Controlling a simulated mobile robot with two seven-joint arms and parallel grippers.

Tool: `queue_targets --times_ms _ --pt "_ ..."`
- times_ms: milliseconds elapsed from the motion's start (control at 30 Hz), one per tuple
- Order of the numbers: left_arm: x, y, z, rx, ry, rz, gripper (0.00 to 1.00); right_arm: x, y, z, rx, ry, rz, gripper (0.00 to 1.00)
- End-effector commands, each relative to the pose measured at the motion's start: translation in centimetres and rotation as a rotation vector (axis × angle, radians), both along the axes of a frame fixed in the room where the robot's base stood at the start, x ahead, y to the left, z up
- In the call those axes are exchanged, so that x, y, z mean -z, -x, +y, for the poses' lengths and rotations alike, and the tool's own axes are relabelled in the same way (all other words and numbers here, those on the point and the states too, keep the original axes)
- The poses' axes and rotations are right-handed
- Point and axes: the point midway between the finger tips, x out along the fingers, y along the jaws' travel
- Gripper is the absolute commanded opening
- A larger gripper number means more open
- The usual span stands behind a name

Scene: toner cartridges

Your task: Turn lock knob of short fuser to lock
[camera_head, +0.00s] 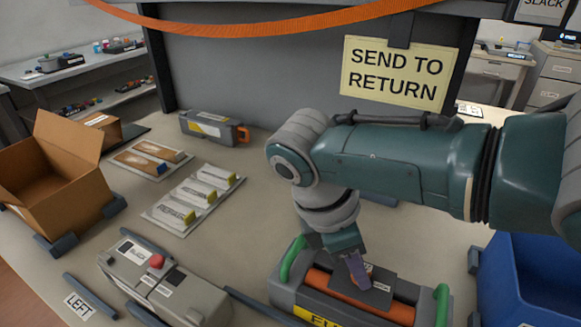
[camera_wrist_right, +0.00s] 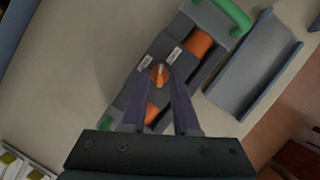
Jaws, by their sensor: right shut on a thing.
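The short fuser (camera_head: 285,297) is a grey unit with green end handles, an orange roller and a yellow label, at the bottom centre-right of the head view. It also shows in the right wrist view (camera_wrist_right: 190,22). Its orange lock knob (camera_wrist_right: 159,74) sits on a dark plate beside two small white labels, too small to read surely. My right gripper (camera_head: 358,284) reaches down over the plate. In the right wrist view its purple fingers (camera_wrist_right: 159,76) are shut on the knob, one on each side. In the head view the fingers hide the knob. My left gripper is not in view.
A grey box with a red button (camera_head: 157,261) stands left of the fuser. A blue bin (camera_head: 535,270) stands to the right. An open cardboard box (camera_head: 60,180), a tray of cartridges (camera_head: 190,205) and another grey unit (camera_head: 212,128) stand farther back. Grey rails (camera_wrist_right: 255,65) border the fuser.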

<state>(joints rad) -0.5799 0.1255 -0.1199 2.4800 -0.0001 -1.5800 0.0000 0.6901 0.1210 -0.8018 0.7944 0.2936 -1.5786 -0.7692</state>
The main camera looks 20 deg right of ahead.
Motion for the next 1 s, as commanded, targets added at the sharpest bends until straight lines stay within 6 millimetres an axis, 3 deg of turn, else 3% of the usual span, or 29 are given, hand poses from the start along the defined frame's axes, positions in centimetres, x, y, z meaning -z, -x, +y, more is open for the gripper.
queue_targets --times_ms 500,1000 --pt "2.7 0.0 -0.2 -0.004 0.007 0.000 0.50 0.2 -0.3 -0.2 0.424 0.000 0.002 0.00" --pt "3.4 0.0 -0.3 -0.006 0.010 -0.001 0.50 0.0 -0.4 -0.3 0.570 0.001 0.000 0.00"
